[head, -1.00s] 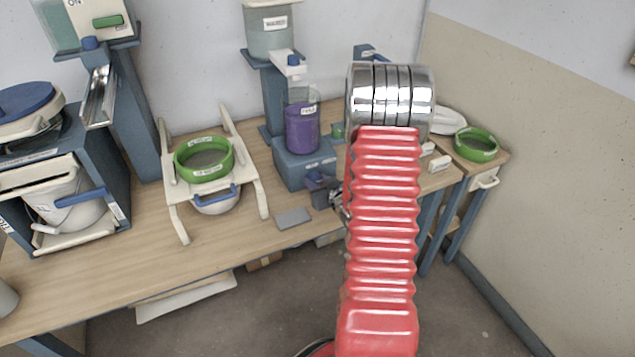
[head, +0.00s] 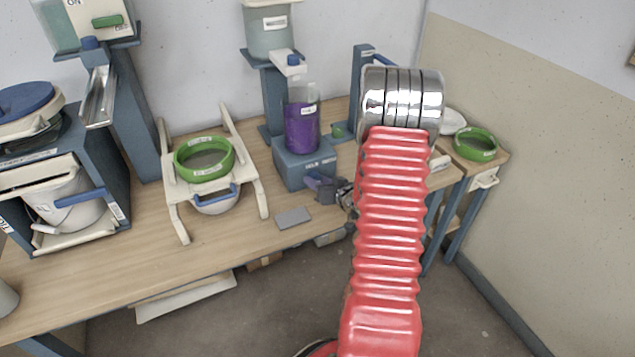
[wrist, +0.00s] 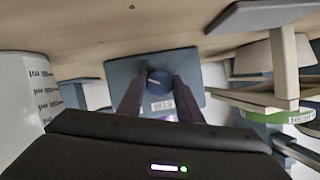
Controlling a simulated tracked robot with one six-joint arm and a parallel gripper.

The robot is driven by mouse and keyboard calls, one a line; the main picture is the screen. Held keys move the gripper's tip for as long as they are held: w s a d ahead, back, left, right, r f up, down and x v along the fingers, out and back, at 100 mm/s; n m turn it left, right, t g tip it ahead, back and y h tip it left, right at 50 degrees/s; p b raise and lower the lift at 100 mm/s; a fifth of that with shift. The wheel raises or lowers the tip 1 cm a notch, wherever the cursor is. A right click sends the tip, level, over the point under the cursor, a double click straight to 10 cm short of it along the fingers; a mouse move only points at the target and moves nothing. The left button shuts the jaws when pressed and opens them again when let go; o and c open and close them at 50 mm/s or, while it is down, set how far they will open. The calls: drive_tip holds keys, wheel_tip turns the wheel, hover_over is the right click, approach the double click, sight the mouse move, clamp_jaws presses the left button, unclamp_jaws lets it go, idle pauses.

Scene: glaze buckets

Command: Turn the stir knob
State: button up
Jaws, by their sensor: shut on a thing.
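The stir knob (wrist: 159,79) is a round dark blue knob on the front of the blue-grey stirrer base (wrist: 122,72) in the wrist view. My gripper (wrist: 158,88) has its two dark fingers on either side of the knob and is shut on it. In the head view my gripper (head: 317,184) is at the front of the stirrer base (head: 296,172), with the knob hidden behind the fingers. A clear jar of purple liquid (head: 301,130) stands upright on the base.
A cream stand with a green ring (head: 204,158) is left of the stirrer. A small grey plate (head: 293,218) lies near the bench's front edge. A blue-grey column with a tank (head: 268,35) rises behind. Another green ring (head: 475,144) is at right.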

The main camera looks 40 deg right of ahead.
drive_tip(key=m, duration=0.1)
drive_tip(key=m+t+y, duration=0.1)
drive_tip(key=m, duration=0.1)
drive_tip(key=shift+d+f+y, duration=0.1)
drive_tip(key=shift+d+y, duration=0.1)
drive_tip(key=shift+y, duration=0.1)
drive_tip(key=m+t+y, duration=0.1)
drive_tip(key=m, duration=0.1)
drive_tip(key=shift+d+m, duration=0.1)
drive_tip(key=shift+m, duration=0.2)
drive_tip(key=shift+s, duration=0.1)
drive_tip(key=o, duration=1)
drive_tip(key=shift+o, duration=0.2)
drive_tip(key=v, duration=1.3)
drive_tip(key=shift+s, duration=0.35)
drive_tip(key=shift+d, duration=0.1)
